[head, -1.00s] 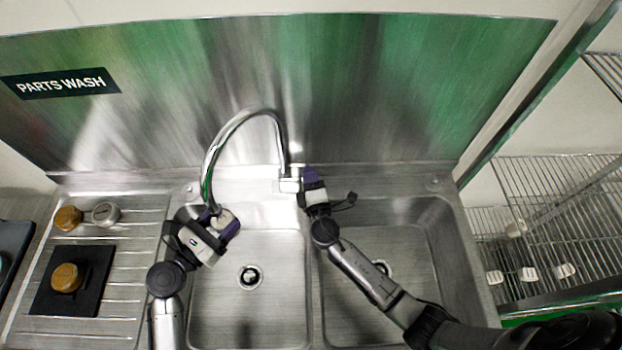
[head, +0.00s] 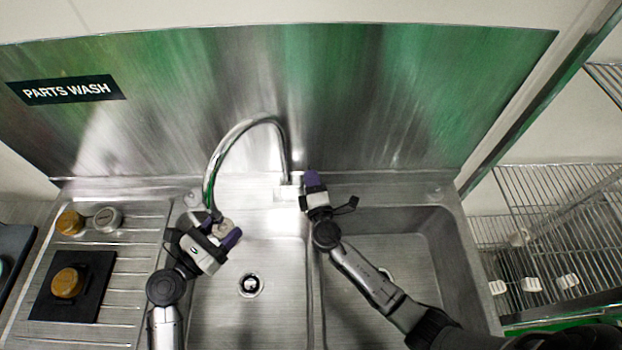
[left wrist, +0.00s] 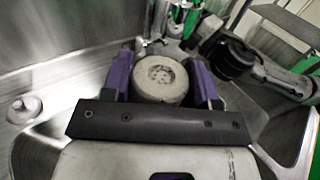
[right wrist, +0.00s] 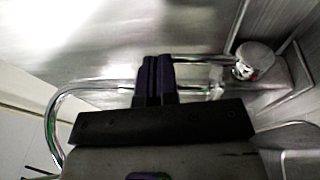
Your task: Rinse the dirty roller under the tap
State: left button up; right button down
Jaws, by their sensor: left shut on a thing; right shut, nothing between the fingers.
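My left gripper (head: 224,233) is shut on a roller (left wrist: 160,79), a pale, round piece with small holes in its face.
The left basin (head: 270,310) and right basin (head: 420,270) look empty. On the left drainboard stand an amber-topped piece (head: 70,222), a grey piece (head: 107,217) and another amber piece (head: 67,282) on a black mat (head: 97,275). A wire rack (head: 560,220) with several white pieces is at right.

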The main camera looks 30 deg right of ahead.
pick_arm(q)
jog(key=shift+w+d, duration=0.1)
pick_arm(e)
jog(key=r+v, duration=0.1)
jog(key=v, duration=1.2)
jog(key=shift+s+a+r, duration=0.2)
jog(key=shift+s, duration=0.2)
pick_arm(q)
jog(key=shift+r, duration=0.1)
pick_arm(e)
jog(key=shift+r, duration=0.1)
dwell(0.3)
